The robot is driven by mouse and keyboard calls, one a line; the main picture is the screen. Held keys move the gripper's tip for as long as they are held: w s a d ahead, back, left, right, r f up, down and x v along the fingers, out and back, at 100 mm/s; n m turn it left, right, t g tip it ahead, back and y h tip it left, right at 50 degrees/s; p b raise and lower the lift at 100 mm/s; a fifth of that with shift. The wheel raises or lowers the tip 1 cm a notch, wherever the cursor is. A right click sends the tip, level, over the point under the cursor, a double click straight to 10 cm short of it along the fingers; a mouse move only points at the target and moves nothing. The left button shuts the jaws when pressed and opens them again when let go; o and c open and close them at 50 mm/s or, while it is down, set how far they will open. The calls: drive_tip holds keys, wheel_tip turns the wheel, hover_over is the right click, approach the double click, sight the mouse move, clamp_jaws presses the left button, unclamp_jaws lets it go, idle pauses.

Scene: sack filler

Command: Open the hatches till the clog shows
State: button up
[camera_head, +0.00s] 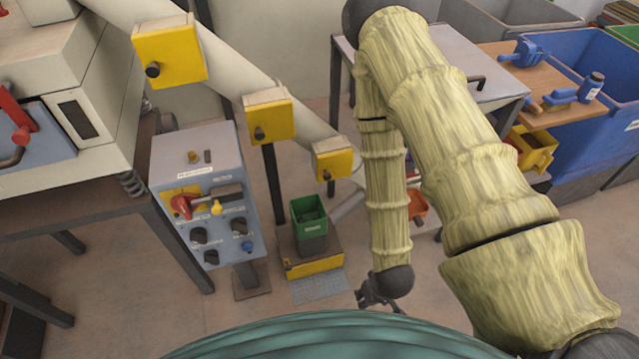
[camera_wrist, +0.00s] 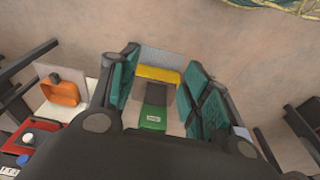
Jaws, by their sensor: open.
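Three yellow hatches sit along the sloping pale chute in the head view: the upper hatch (camera_head: 169,52), the middle hatch (camera_head: 269,117) and the lower hatch (camera_head: 332,163). Each has a dark knob on its front, and all three look closed. No clog is visible. My gripper (camera_head: 378,296) hangs low, right of the chute's lower end and apart from the hatches. In the wrist view my gripper (camera_wrist: 160,95) is open, with teal pads on its fingers and nothing held between them.
A green bin (camera_head: 310,226) stands on a yellow-edged base below the chute. A grey control box (camera_head: 205,200) with a red switch stands left of it. A blue container (camera_head: 600,120) and a wooden board with blue tools (camera_head: 545,90) are at right. Floor around my gripper is mostly clear.

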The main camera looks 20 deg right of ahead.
drive_tip(key=w+f+n+t+b, duration=0.1)
drive_tip(key=w+f+t+b, duration=0.25)
drive_tip(key=w+b, duration=0.55)
drive_tip(key=w+f+t+b, duration=0.2)
drive_tip(key=w+t+b, duration=0.2)
drive_tip(key=w+b, duration=0.5)
drive_tip(key=n+t+b, duration=0.2)
drive_tip(key=t+b, duration=0.7)
drive_tip(key=b, duration=1.2)
approach(328, 178)
drive_tip(key=shift+y, duration=0.3)
drive_tip(key=w+b, duration=0.3)
drive_tip(key=w, duration=0.7)
drive_tip(key=shift+w, duration=0.4)
drive_tip(key=shift+c, duration=0.4)
clamp_jaws()
